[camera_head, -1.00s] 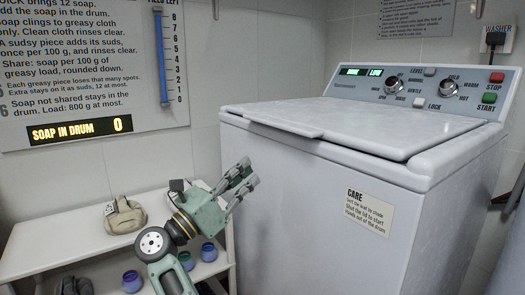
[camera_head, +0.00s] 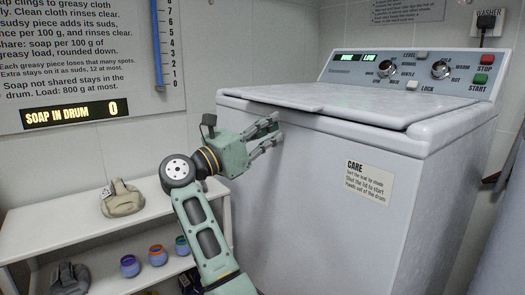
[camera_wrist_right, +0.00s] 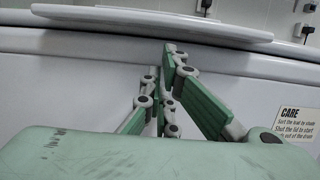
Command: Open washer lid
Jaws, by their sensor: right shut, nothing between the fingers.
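The washer (camera_head: 330,190) is a white top-loading machine at the right in the head view. Its lid (camera_head: 340,102) lies flat and shut on top, with a lip (camera_head: 270,99) jutting past the front edge at the left. In the right wrist view the lid's lip (camera_wrist_right: 150,22) spans the top. My right gripper (camera_head: 277,134) is shut and empty, in front of the washer's front face and a little below the lip. In the right wrist view its fingertips (camera_wrist_right: 168,48) are just under the lip; whether they touch it I cannot tell. My left gripper is not in view.
A control panel (camera_head: 420,70) with knobs and buttons stands behind the lid. A CARE label (camera_head: 368,183) is on the washer's front. A white shelf (camera_head: 80,233) at the left holds a beige bundle (camera_head: 122,199) and small jars (camera_head: 157,255). A sign hangs on the wall.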

